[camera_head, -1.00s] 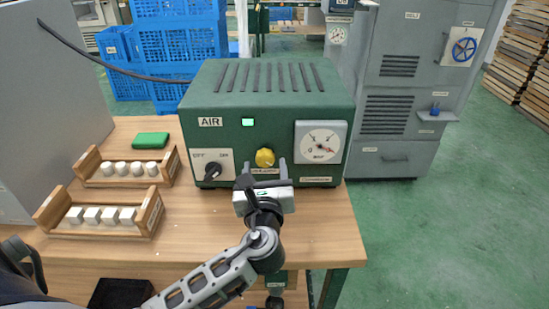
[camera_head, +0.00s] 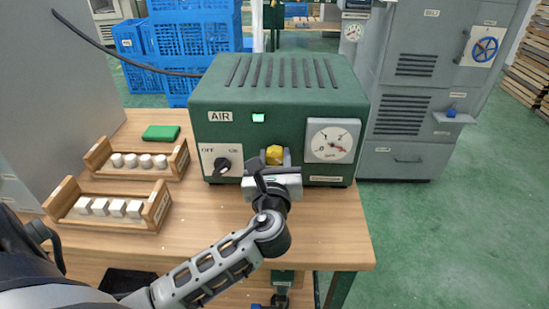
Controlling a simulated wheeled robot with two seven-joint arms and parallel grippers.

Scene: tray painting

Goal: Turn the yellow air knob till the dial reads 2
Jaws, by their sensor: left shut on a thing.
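The green air box (camera_head: 280,95) stands on the wooden table, with a lit green lamp (camera_head: 258,118) beside its AIR label. The yellow air knob (camera_head: 274,155) is on its front, low in the middle. My left gripper (camera_head: 273,162) is at the knob, its fingers on either side and shut on it; the gripper body hides the knob's lower part. The white dial (camera_head: 332,140) is to the right of the knob; its small needle is too blurred to read exactly. A black OFF/ON switch (camera_head: 222,164) sits left of the knob. My right gripper is not in view.
Two wooden racks of white pieces, a rear one (camera_head: 178,163) and a front one (camera_head: 153,213), stand on the table (camera_head: 215,240) at left. A green block (camera_head: 161,132) lies behind them. A grey cabinet (camera_head: 400,120) stands beyond the table at right.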

